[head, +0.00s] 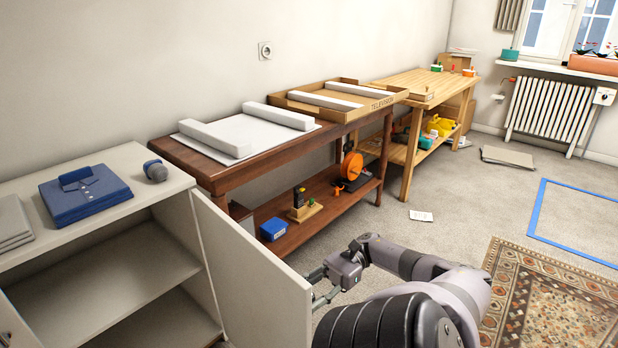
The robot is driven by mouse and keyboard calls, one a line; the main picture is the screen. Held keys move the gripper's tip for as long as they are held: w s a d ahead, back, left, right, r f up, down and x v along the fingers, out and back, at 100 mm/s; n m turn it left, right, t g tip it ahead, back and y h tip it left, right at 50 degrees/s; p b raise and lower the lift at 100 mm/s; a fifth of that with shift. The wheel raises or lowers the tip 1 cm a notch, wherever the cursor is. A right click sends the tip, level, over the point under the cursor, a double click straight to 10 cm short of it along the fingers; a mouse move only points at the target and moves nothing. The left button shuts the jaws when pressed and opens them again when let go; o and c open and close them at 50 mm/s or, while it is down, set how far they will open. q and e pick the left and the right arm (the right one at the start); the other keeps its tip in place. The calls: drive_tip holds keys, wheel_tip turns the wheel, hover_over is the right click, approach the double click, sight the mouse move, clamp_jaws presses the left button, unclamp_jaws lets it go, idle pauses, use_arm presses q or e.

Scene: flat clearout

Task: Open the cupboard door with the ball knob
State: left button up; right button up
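The pale cupboard (160,172) stands at the left, with bare shelves showing inside. Its right door (248,268) is swung wide open, hinged at the cupboard's right side, with its inner face towards me. No ball knob shows; the door's outer face is hidden from here. My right gripper (318,287) is at the door's free edge, on the outer side. Its fingertips are partly hidden by the door, so I cannot tell whether they hold anything. My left gripper is not in view.
A dark wooden table (240,172) with white foam pieces stands behind the door. A patterned rug (560,305) lies at the right. The carpet between is mostly clear.

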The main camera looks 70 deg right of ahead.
drive_tip(key=shift+o, duration=0.8)
wheel_tip(320, 180, up, 10)
drive_tip(key=shift+f, duration=0.1)
idle(0.6)
